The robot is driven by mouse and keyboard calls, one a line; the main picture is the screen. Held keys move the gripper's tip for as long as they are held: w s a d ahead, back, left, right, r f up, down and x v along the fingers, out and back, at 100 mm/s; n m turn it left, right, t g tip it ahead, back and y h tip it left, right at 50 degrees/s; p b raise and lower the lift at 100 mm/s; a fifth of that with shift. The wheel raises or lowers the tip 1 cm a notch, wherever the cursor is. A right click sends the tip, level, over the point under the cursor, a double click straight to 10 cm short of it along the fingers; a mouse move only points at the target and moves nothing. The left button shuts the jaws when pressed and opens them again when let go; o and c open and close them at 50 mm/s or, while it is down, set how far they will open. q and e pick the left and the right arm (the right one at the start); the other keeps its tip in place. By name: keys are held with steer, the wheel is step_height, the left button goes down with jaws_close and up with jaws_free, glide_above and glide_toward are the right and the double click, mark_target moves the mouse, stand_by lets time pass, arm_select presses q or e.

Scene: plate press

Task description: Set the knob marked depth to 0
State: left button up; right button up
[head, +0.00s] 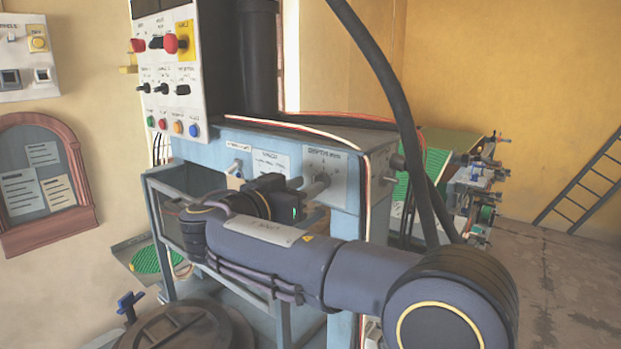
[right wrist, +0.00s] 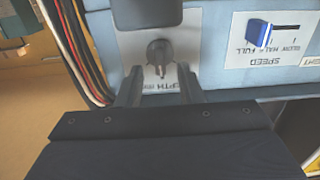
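The depth knob (right wrist: 160,53) is a small dark grey knob on a pale plate, which appears upside down in the right wrist view with "DEPTH mm" lettering below it. In the head view the depth plate (head: 338,176) is on the front of the blue machine, at its right end. The knob's setting is too small to read. My right gripper (right wrist: 159,70) faces the plate with its fingers apart, one on each side of the knob's line. I cannot tell whether they touch it. In the head view my right gripper (head: 308,186) is at the plate, partly hiding the knob. My left gripper is not in view.
A speed plate with a blue slider (right wrist: 258,33) is beside the depth plate. A control panel (head: 172,75) with several knobs and buttons stands above left. Red and white cables (right wrist: 75,50) run close by the depth plate. A thick dark hose (head: 395,90) hangs in front.

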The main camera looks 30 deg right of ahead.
steer(key=shift+x, duration=1.1)
steer(key=shift+c, duration=0.3)
jaws_close()
